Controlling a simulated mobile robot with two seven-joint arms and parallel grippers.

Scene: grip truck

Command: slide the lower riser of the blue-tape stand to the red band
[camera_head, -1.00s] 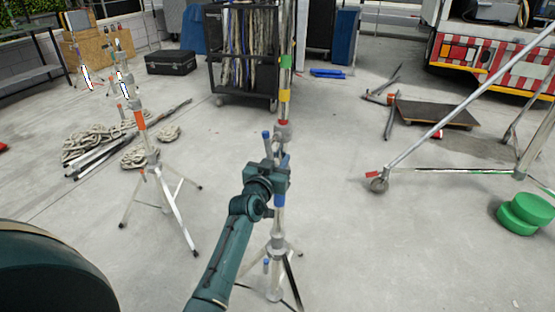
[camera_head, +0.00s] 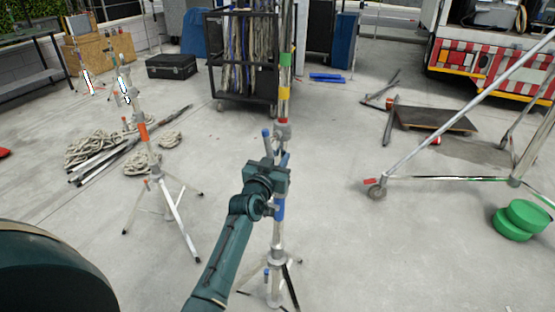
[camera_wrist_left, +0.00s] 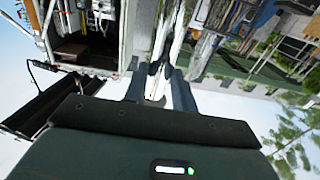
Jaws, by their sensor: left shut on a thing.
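The blue-tape stand rises in the middle of the head view, its tripod base (camera_head: 276,262) on the concrete and its blue tape (camera_head: 278,208) on the lower pole. My left gripper (camera_head: 276,149) is shut on the stand's riser, below a grey collar (camera_head: 282,131). The red band (camera_head: 283,121) sits just above that collar, with a yellow band (camera_head: 284,92) and a green band (camera_head: 285,60) higher up. In the left wrist view the two fingers close around a pale pole (camera_wrist_left: 156,80). My gripper hides part of the riser. My right gripper is not in view.
An orange-banded stand (camera_head: 155,172) stands to the left near coiled rope (camera_head: 92,150). A black cart (camera_head: 210,75) is behind. Floor between is clear.

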